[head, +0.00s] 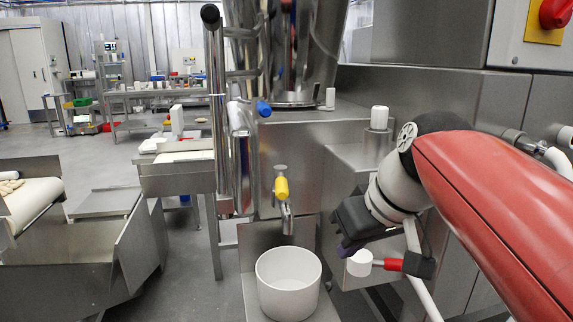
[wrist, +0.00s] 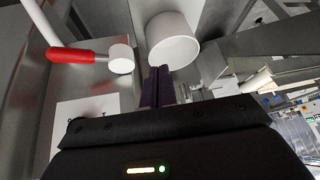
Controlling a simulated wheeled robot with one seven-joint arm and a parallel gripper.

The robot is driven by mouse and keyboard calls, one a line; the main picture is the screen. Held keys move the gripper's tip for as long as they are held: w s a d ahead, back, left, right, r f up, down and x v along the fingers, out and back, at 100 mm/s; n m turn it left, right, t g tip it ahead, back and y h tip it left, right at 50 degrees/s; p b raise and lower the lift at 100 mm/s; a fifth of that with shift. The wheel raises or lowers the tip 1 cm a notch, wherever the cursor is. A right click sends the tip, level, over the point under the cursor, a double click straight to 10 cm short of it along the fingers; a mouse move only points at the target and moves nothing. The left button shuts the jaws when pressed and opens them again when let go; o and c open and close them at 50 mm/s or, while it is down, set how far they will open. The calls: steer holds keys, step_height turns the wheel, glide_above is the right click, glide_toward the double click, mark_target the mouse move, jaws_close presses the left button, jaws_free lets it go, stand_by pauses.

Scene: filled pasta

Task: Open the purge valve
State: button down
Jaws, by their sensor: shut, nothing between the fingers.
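A tap with a yellow handle (head: 282,188) is on the front of the steel machine, its metal spout (head: 287,218) above a white bucket (head: 289,283). A lever with a red grip (head: 390,264) and a white round end (head: 360,262) is low at the right. No label shows which is the purge valve. My gripper (head: 345,250) is shut and empty, right of the tap and close to the white end in the picture. In the wrist view its purple fingers (wrist: 156,78) point toward the bucket (wrist: 174,42); the red grip (wrist: 70,56) is left of them.
A steel hopper (head: 285,45) stands above the tap, with a vertical steel post (head: 217,120) to its left. A steel box (head: 352,160) is behind my gripper. A conveyor (head: 30,205) is at the left. Open floor (head: 180,270) lies between conveyor and bucket.

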steer(key=s+d+f+m+h, duration=0.1)
steer(key=s+d+f+m, duration=0.1)
steer(key=s+f, duration=0.3)
steer(key=s+d+f+m+h, duration=0.2)
steer(key=s+f, duration=0.3)
steer(key=f, duration=0.6)
steer(key=shift+s+d+f+m+t, duration=0.15)
steer(key=shift+s+d+m+t, duration=0.15)
steer(key=shift+d, duration=0.4)
